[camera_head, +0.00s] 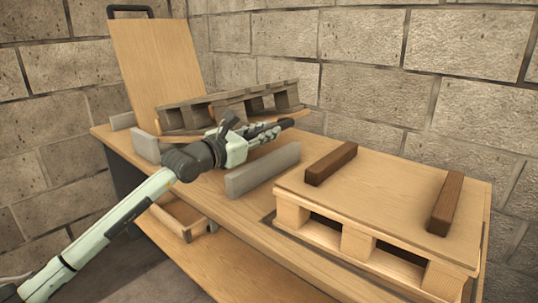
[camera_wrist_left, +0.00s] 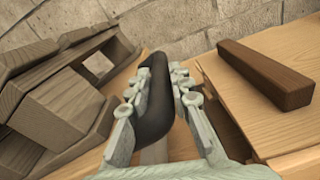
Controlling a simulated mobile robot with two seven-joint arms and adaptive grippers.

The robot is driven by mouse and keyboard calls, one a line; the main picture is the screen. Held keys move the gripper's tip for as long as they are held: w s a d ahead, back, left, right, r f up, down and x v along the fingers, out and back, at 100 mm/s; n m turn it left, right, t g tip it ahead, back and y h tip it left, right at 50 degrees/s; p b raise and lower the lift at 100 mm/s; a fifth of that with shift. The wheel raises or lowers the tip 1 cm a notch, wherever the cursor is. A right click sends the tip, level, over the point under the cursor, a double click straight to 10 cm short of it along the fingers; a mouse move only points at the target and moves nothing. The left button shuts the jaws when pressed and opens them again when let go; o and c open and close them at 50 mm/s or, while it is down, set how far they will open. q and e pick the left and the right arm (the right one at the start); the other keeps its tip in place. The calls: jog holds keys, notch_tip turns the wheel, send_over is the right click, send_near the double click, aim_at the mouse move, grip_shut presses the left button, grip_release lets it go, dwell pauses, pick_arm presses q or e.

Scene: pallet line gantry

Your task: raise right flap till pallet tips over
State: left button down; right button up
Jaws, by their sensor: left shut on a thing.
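The grey-brown pallet (camera_head: 232,103) lies tilted at the back of the bench, between the upright left flap (camera_head: 160,62) and my left gripper. It also fills the left of the left wrist view (camera_wrist_left: 55,100). The right flap (camera_head: 262,140) is a light wooden board that shows partly beside and under the pallet. My left gripper (camera_head: 264,132) is shut on its black handle (camera_wrist_left: 152,105), with a finger on each side. My arm and gripper hide part of the flap, so its exact angle is hard to tell. My right gripper is not in view.
A light wooden pallet (camera_head: 360,243) with two dark brown bars (camera_head: 331,163) stands at the right of the bench (camera_head: 225,215). A grey stop (camera_head: 262,171) stands between it and my gripper. Another grey stop (camera_head: 145,146) is at the left. Block walls close off the back.

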pick_arm(q)
jog(key=r, duration=0.1)
jog(key=a+r, duration=0.1)
jog(key=r, duration=0.1)
jog(key=w+r, duration=0.1)
jog(key=r, duration=0.1)
jog(key=shift+a+r+p, duration=0.2)
jog(key=shift+a+p, duration=0.1)
jog(key=shift+p, duration=0.05)
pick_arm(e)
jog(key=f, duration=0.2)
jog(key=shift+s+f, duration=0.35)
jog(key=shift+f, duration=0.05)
pick_arm(q)
jog(key=c, duration=1.4)
grip_release()
jog(key=shift+f, duration=0.1)
jog(key=shift+o, duration=0.2)
jog(key=shift+s, duration=0.1)
jog(key=v, duration=1.2)
